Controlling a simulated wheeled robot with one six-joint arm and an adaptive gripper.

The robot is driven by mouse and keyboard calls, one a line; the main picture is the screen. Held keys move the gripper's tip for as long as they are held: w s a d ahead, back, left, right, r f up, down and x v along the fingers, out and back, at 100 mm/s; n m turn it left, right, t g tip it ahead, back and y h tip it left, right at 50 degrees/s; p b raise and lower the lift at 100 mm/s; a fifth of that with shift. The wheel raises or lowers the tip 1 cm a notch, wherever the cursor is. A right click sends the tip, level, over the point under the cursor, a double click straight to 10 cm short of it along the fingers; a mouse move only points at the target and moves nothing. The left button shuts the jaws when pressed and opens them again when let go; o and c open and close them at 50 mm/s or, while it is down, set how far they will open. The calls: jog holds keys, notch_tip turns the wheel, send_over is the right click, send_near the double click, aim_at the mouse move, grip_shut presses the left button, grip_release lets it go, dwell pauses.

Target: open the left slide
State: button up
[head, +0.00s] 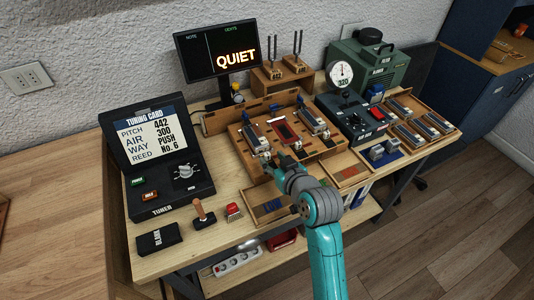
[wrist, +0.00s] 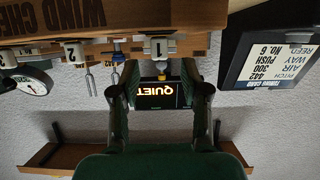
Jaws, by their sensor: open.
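The wooden wind chest (head: 243,146) stands in the middle of the bench, with small metal parts on top. In the wrist view its lettered front (wrist: 200,14) appears upside down along the top. Pale metal slide tabs marked 1 (wrist: 160,46), 2 (wrist: 72,51) and 3 stick out of that front; tab 1 is the left slide's tab as seen from the head. My gripper (head: 277,168) is at the front left of the chest. In the wrist view its open fingers (wrist: 160,68) straddle the line of tab 1, with nothing visibly held. Whether they touch it I cannot tell.
A tuner with a tuning card (head: 152,130) stands left, near a stamp (head: 203,214) and a red button (head: 233,211). A monitor (head: 217,50) reading QUIET and tuning forks (head: 297,45) are behind. A gauge box (head: 352,112) stands right. A shallow tray (head: 262,192) lies below my gripper.

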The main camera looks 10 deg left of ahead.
aim_at(268, 156)
jog(key=shift+x, duration=2.45)
grip_shut()
